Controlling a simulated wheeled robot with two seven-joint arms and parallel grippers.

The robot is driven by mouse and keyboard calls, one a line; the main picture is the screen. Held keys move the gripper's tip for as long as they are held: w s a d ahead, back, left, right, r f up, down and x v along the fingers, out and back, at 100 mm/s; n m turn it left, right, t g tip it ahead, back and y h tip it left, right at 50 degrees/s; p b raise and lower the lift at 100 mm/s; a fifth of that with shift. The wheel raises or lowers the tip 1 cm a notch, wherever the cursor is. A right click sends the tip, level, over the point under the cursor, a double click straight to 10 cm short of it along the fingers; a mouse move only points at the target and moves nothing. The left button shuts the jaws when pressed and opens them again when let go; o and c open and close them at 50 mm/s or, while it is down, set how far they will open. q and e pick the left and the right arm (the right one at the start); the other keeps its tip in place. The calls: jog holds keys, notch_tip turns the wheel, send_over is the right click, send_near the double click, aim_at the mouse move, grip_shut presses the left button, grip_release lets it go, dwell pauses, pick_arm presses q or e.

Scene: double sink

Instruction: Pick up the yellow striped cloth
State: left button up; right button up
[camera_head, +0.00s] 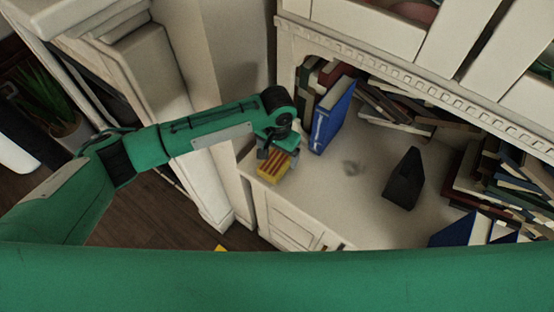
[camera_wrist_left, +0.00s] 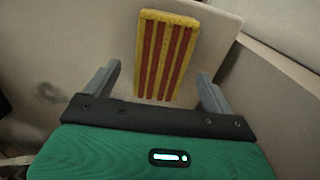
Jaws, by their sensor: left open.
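The yellow cloth with dark red stripes (camera_head: 270,173) looks like a thick block and lies at the left corner of the white cabinet top. It also shows in the left wrist view (camera_wrist_left: 166,58), upright in the picture and beyond the finger bases. My left gripper (camera_head: 279,158) is right at the cloth and hides part of it in the head view. In the left wrist view the jaws (camera_wrist_left: 157,72) are open, with one grey finger on each side of the cloth and gaps between. I cannot tell how deep the cloth sits between them. My right gripper is not in view.
A blue binder (camera_head: 332,118) stands close behind my left gripper. A black wedge-shaped object (camera_head: 404,180) stands on the white cabinet top (camera_head: 345,205). Piled books (camera_head: 510,175) fill the right side. A white pillar (camera_head: 165,90) and a plant (camera_head: 45,103) are at left.

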aim_at(277, 159)
pick_arm(q)
notch_tip(277, 159, down, 3)
jog(key=shift+s+a+r, duration=0.1)
jog(key=shift+r, duration=0.1)
jog(key=shift+f, duration=0.5)
jog(key=c, duration=1)
jog(key=shift+c, duration=0.3)
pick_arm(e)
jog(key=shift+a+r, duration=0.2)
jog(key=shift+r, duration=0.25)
pick_arm(q)
jog(key=shift+r, duration=0.15)
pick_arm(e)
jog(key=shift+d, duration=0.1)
